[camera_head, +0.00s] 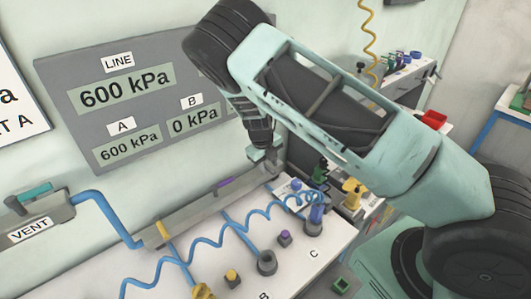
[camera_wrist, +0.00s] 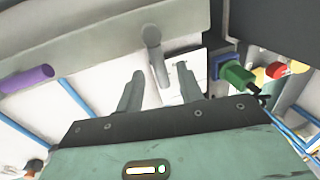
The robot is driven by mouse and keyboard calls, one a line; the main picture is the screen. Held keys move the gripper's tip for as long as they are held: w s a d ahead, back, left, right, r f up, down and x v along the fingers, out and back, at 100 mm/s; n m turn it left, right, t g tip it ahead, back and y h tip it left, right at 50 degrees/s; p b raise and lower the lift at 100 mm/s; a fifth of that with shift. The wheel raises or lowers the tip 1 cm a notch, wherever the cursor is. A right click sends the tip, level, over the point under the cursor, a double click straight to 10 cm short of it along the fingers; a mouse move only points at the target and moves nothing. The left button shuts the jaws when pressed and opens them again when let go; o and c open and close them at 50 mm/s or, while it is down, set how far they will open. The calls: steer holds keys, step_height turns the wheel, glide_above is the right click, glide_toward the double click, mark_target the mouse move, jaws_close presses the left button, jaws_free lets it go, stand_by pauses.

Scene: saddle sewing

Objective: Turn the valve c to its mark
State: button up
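Valve c has a grey lever (camera_wrist: 155,52) with a rounded end, seen in the wrist view at the grey manifold rail. My gripper (camera_wrist: 158,88) is open, with one finger on each side of the lever's lower end; I cannot tell whether either touches it. A white plate (camera_wrist: 188,72) lies beside the lever, partly behind the right finger. I cannot make out the valve's mark. In the head view my gripper (camera_head: 264,157) is at the far end of the manifold, and the lever is not clearly visible there. My arm covers the panel's right part, where no C reading shows.
A purple valve handle (camera_wrist: 27,79) lies to the left; a yellow handle (camera_head: 162,234) is farther along. The wall panel (camera_head: 85,72) reads LINE 600, A 600, B 0 kPa. A coiled blue hose (camera_head: 205,243) crosses the bench. A green fitting (camera_wrist: 238,77) stands right of my gripper.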

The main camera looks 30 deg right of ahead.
steer(key=a+r+b, duration=0.3)
steer(key=r+b, duration=0.1)
steer(key=r, duration=1.2)
steer(key=shift+s+a+r, duration=0.15)
steer(key=shift+s+r, duration=0.15)
steer(key=shift+r, duration=0.1)
